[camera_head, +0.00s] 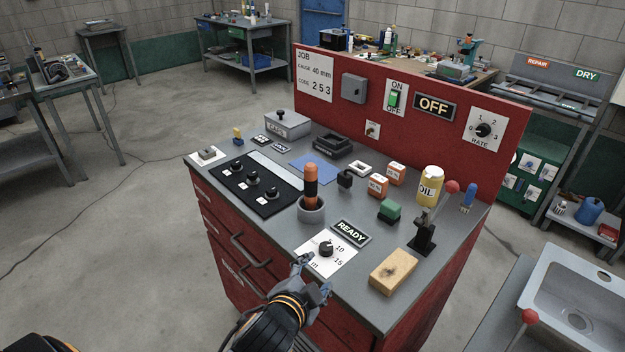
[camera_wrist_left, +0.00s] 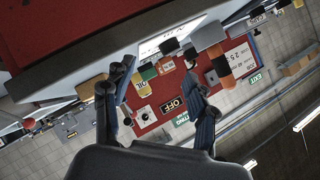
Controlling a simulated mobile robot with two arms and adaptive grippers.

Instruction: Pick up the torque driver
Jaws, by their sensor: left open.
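The torque driver (camera_head: 311,184), with an orange and black grip, stands upright in a round grey holder (camera_head: 311,212) on the workbench top. Its lower end is hidden inside the holder. It also shows in the left wrist view (camera_wrist_left: 236,61), right of my fingers. My left gripper (camera_head: 313,276) is open and empty at the bench's front edge, in front of the torque driver and apart from it. Its two fingers are spread in the wrist view (camera_wrist_left: 158,62). My right gripper is not in view.
Near my left gripper are a dial on a white plate (camera_head: 341,259), a READY sign (camera_head: 351,233) and a wooden block (camera_head: 393,271). A black panel with knobs (camera_head: 238,181) lies left of the holder. A red-knobbed lever (camera_head: 424,236) stands to the right. A red backboard (camera_head: 335,62) rises behind.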

